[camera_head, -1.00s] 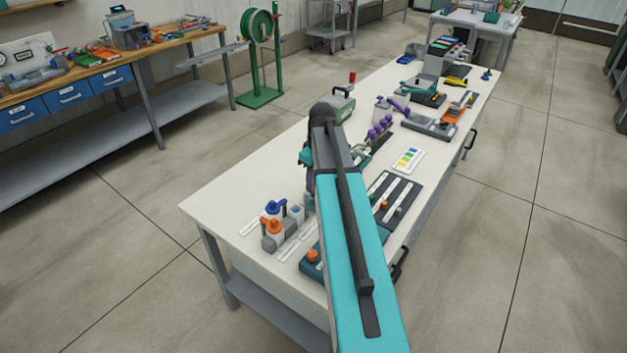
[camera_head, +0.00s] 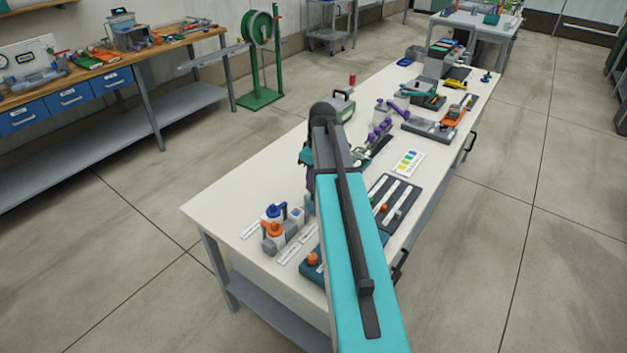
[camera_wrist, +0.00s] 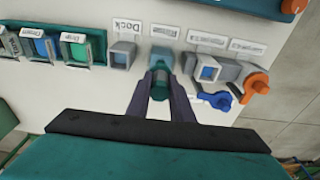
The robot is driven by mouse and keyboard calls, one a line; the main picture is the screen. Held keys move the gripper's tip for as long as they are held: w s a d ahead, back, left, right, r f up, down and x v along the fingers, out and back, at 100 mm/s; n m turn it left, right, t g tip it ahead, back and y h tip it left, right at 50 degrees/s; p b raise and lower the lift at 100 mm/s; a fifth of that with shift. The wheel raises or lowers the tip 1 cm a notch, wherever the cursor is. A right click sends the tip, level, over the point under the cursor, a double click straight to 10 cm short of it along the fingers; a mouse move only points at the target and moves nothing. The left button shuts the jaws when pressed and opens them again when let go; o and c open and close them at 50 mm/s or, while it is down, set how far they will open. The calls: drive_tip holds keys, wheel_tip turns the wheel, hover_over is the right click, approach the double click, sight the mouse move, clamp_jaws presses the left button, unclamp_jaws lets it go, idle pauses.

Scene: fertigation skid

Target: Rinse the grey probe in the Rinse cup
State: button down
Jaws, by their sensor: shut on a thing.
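My gripper (camera_wrist: 160,103) points at the white bench, its two fingers closed on the sides of a grey-teal piece (camera_wrist: 161,80), which I take to be the grey probe. Its lower end is hidden beneath it, so I cannot tell whether it sits in a cup. Another square holder (camera_wrist: 122,56), by the label "Dock", stands to the left. In the head view my arm mostly hides the gripper.
A dark slotted tray (camera_head: 398,200) lies right of my arm.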

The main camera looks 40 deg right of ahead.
drive_tip(key=shift+f, duration=0.1)
drive_tip(key=shift+f, duration=0.75)
drive_tip(key=shift+r, duration=0.2)
drive_tip(key=shift+r+p, duration=0.35)
drive_tip(key=shift+r, duration=0.3)
drive_tip(key=shift+f, duration=0.2)
drive_tip(key=shift+f+b, duration=0.3)
drive_tip(key=shift+f, duration=0.3)
drive_tip(key=shift+r, duration=0.1)
drive_tip(key=shift+r+p, duration=0.55)
drive_tip(key=shift+r, duration=0.15)
drive_tip(key=shift+f, duration=0.15)
